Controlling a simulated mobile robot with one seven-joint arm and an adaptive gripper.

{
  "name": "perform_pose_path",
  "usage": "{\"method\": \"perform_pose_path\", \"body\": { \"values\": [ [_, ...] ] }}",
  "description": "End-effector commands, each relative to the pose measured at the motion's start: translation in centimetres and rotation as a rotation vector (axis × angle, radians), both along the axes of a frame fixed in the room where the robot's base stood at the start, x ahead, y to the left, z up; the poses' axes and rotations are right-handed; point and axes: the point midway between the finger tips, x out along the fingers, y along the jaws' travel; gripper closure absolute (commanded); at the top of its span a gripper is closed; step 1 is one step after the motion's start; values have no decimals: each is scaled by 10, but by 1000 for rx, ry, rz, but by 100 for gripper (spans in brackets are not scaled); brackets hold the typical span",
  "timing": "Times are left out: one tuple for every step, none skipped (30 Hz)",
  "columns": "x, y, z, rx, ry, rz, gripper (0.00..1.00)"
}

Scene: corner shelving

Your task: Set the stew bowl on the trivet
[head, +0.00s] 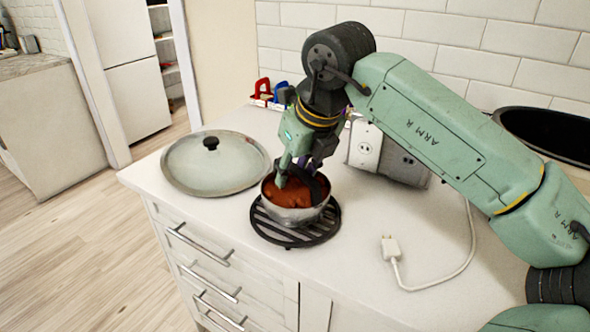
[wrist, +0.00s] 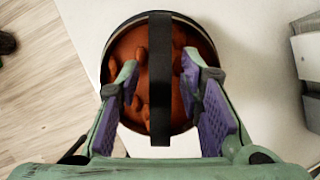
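The stew bowl (head: 293,212) is a metal bowl of orange-brown stew with a black strap-like handle arching over it. It is upright on the round black slatted trivet (head: 327,228), whose bars show around its base. Exact contact under the bowl is hidden. My gripper (head: 296,180) reaches down to the handle from above. In the wrist view the stew bowl (wrist: 137,100) lies below my gripper (wrist: 160,72). The purple-padded fingers stand apart on either side of the handle, with gaps showing between each finger and the strap. The trivet cannot be made out in the wrist view.
A pot lid (head: 200,170) with a black knob lies left of the bowl. An outlet box (head: 385,153) stands behind to the right. A white plug and cord (head: 391,249) lie on the counter to the right. The counter's front edge, above drawers, is close to the trivet.

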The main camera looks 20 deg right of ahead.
Motion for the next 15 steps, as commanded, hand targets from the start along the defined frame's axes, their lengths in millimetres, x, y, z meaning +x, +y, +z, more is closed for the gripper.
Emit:
{"method": "perform_pose_path", "body": {
  "values": [
    [0,0,0,0,0,0,66],
    [0,0,0,0,0,0,66],
    [0,0,0,0,0,0,66],
    [0,0,1,0,0,0,66],
    [0,0,2,0,0,0,66],
    [0,0,4,0,0,0,66],
    [0,0,6,0,0,0,66],
    [-1,-1,7,0,-1,-1,66],
    [-3,-2,11,-2,-1,-3,66],
    [-4,-2,15,-2,-2,-4,66],
    [-6,-3,20,-1,-2,-4,66],
    [-9,-4,27,-2,-3,-3,66],
    [-12,-4,33,-2,-3,-3,66],
    [-14,-5,40,-1,-2,-3,66],
    [-18,-6,48,-2,-3,-3,66]
  ]
}}
